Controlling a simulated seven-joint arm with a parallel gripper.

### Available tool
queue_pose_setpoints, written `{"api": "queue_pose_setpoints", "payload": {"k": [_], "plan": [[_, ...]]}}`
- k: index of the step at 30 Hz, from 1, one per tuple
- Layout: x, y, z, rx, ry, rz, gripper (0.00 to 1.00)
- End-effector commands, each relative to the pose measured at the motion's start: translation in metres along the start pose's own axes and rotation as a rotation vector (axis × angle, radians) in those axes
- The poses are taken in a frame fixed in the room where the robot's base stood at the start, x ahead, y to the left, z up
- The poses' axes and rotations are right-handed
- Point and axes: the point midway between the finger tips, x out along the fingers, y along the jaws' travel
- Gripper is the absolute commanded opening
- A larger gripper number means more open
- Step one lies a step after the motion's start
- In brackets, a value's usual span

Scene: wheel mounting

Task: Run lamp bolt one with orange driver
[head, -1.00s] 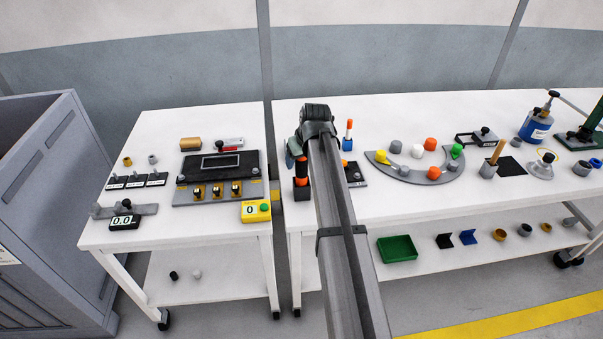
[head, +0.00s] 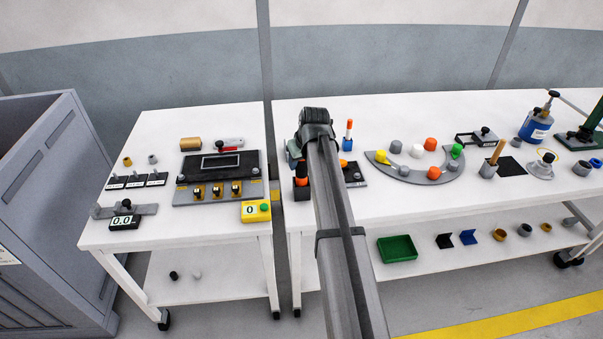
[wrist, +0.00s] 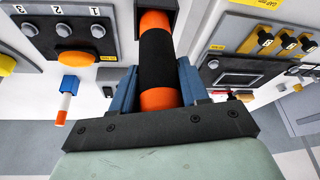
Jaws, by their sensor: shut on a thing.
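My gripper (wrist: 156,95) is shut on the orange driver (wrist: 157,55), an orange cylinder with a black middle band. In the head view, the driver (head: 301,181) stands upright over a black block (head: 302,193) at the table's left front. In the wrist view, its far end is at a dark square holder (wrist: 186,8); whether it is seated inside is unclear. The lamp panel (wrist: 50,45) lies beside it, with an orange dome lamp (wrist: 78,58) and grey bolts under labels 3, 2 and 1. Bolt one (wrist: 97,30) is the one nearest the driver.
A blue holder (head: 347,144) with an orange-and-white stick stands behind the lamp panel. A grey curved tray (head: 410,174) with coloured knobs lies to the right. The left table carries a dark device (head: 218,165) and a yellow counter box (head: 256,211). My arm hides part of the panel.

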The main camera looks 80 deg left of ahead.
Motion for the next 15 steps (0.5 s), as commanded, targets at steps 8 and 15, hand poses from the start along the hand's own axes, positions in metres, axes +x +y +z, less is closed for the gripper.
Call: {"api": "queue_pose_setpoints", "payload": {"k": [8, 15], "plan": [[-0.0008, 0.0001, -0.0004, 0.0, 0.001, 0.0, 0.0], [-0.0056, 0.0002, -0.0028, 0.0, 0.002, 0.0, 0.0]]}}
